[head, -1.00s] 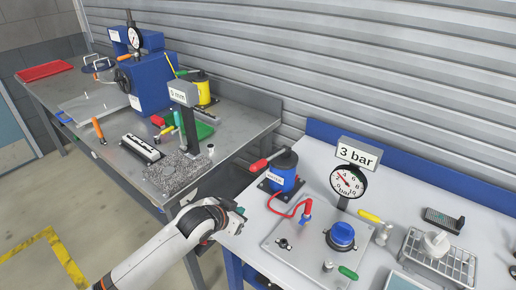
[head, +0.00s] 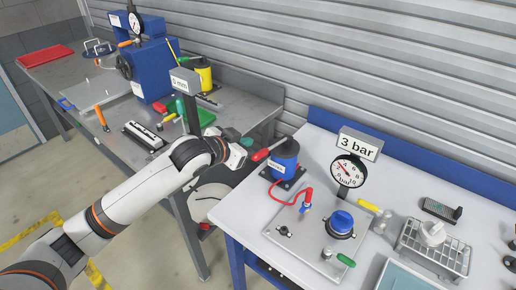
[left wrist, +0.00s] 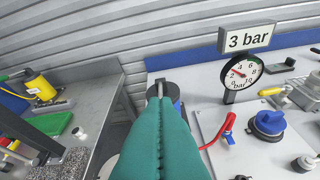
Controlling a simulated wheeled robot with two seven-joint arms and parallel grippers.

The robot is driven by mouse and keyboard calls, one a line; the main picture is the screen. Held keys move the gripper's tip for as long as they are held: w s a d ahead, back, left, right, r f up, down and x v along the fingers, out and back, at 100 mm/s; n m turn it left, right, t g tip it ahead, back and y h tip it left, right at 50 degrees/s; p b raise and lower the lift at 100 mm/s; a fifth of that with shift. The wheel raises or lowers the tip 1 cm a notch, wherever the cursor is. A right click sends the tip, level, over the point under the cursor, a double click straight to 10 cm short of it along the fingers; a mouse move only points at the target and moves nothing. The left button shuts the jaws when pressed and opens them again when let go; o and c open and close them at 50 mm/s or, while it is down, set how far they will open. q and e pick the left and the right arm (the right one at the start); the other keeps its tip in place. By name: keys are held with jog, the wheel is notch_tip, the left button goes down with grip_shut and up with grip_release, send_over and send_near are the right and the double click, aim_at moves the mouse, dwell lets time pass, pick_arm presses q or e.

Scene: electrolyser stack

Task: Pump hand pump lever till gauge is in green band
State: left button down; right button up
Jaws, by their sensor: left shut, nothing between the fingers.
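The hand pump (head: 284,160) is a blue cylinder with a black top, on a black base. Its lever (head: 261,155) has a red grip sticking out to the left. My left gripper (head: 246,143) is shut and empty, right beside the grip; I cannot tell if they touch. In the left wrist view its teal fingers (left wrist: 163,125) are pressed together, pointing at the pump top (left wrist: 164,85), and hide most of the pump and the lever. The gauge (head: 348,171) has a red needle; in the left wrist view (left wrist: 241,74) it points near 2 bar. My right gripper is not in view.
A "3 bar" sign (head: 359,143) stands above the gauge. A red hose (head: 306,197) and a blue knob (head: 341,221) sit on the plate right of the pump. A wire basket (head: 434,246) stands at right. A gap separates this table from the grey bench (head: 234,115).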

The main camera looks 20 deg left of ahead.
pick_arm(q)
jog(key=p, duration=0.3)
send_over(258, 155)
jog(key=d, duration=0.1)
notch_tip(258, 155, down, 4)
jog(key=f, duration=0.1)
jog(key=f+p, duration=0.1)
jog(key=shift+w+a+f+p, duration=0.1)
jog(key=shift+a+f+p, duration=0.2)
jog(key=shift+a+f, duration=0.25)
jog(key=shift+f, duration=0.25)
jog(key=shift+f, duration=0.1)
